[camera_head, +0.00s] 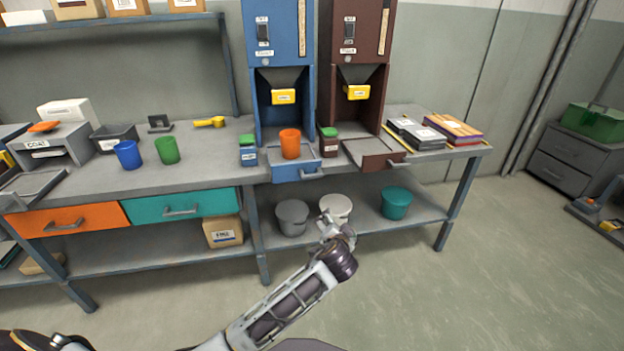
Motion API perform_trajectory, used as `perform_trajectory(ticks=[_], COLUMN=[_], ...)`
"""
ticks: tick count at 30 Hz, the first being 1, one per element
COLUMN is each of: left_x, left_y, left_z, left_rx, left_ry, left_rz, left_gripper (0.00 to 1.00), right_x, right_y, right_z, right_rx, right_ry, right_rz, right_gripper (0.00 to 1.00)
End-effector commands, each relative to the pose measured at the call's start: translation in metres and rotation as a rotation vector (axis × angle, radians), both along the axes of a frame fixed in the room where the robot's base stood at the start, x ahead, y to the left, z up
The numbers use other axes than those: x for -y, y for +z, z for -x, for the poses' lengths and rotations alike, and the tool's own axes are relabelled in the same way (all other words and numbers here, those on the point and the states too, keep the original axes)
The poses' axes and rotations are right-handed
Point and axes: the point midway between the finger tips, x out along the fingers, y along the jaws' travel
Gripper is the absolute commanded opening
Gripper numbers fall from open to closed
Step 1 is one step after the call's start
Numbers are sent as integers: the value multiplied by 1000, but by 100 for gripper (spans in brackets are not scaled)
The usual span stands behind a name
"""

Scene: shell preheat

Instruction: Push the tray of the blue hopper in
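The blue hopper (276,31) stands at the back of the bench, with a yellow labelled flap at its spout. Its blue tray (284,174) sticks out at the bottom front, with a metal handle (312,174) on its face. An orange cup (290,146) stands upright at the tray, under the spout; its base is partly hidden. My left gripper (327,222) is below and in front of the tray, apart from it, in front of the lower shelf. It is small and turned, so its fingers cannot be read. My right gripper is not in view.
A brown hopper (354,50) with its tray (375,152) out stands to the right. Green-lidded jars (248,152) (328,144) flank the blue tray. Grey (292,218), white (335,206) and teal (397,204) buckets stand on the lower shelf.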

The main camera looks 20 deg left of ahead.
Motion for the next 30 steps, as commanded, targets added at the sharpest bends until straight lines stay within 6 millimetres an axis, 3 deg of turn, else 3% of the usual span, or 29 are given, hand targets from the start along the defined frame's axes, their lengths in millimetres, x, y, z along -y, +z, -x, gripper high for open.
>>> perform_trajectory(ticks=[9, 15, 23, 30], left_x=[-9, -20, -34, -40], left_y=[61, 90, 113, 117], left_z=[9, 20, 30, 34], left_rx=[249, 405, 576, 654], left_ry=[166, 279, 393, 449], left_rz=[32, 119, 286, 426], left_gripper=[88, 88, 88, 88], right_x=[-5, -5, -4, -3], right_y=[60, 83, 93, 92], right_z=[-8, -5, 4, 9], right_rx=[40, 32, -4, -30], right_ry=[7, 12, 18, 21], right_rz=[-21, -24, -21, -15], right_gripper=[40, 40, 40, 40])
